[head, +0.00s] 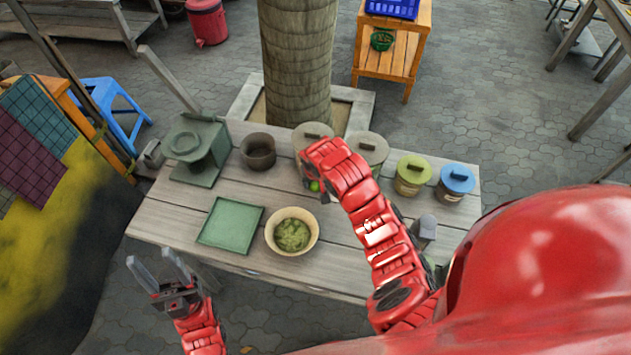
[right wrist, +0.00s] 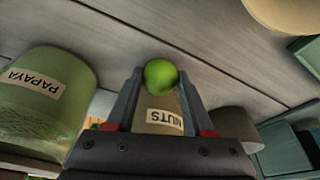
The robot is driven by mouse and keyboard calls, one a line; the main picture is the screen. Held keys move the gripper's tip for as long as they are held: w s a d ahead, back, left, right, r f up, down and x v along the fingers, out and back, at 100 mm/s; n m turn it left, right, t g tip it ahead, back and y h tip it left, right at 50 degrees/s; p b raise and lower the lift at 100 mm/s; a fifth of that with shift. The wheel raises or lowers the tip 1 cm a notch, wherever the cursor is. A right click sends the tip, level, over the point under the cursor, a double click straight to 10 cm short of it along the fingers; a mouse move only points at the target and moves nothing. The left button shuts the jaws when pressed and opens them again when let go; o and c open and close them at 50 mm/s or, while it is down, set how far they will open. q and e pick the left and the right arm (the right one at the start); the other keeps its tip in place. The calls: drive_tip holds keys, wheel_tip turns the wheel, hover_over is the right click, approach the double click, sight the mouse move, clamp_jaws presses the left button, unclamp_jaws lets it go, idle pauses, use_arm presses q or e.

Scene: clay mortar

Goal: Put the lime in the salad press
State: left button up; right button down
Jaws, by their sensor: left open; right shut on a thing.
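The lime (head: 315,186) is small and bright green. My right gripper (right wrist: 160,85) is shut on it, with the lime between the fingertips in the right wrist view. In the head view this gripper is above the table, in front of the lidded jars and right of the dark clay mortar (head: 258,151). A grey-green device with a round ring on top (head: 184,145), which looks like the press, stands at the table's back left. My left gripper (head: 160,275) is open and empty, off the table's front left corner.
A green square tray (head: 230,226) and a bowl of green salad (head: 292,232) are at the front. Lidded jars stand along the back, including a green-lidded jar (head: 411,175) and a blue-lidded jar (head: 455,183). A thick post (head: 298,60) rises behind the table.

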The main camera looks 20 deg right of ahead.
drive_tip(key=shift+f, duration=0.2)
drive_tip(key=shift+c, duration=1.4)
unclamp_jaws()
drive_tip(key=shift+r, duration=0.15)
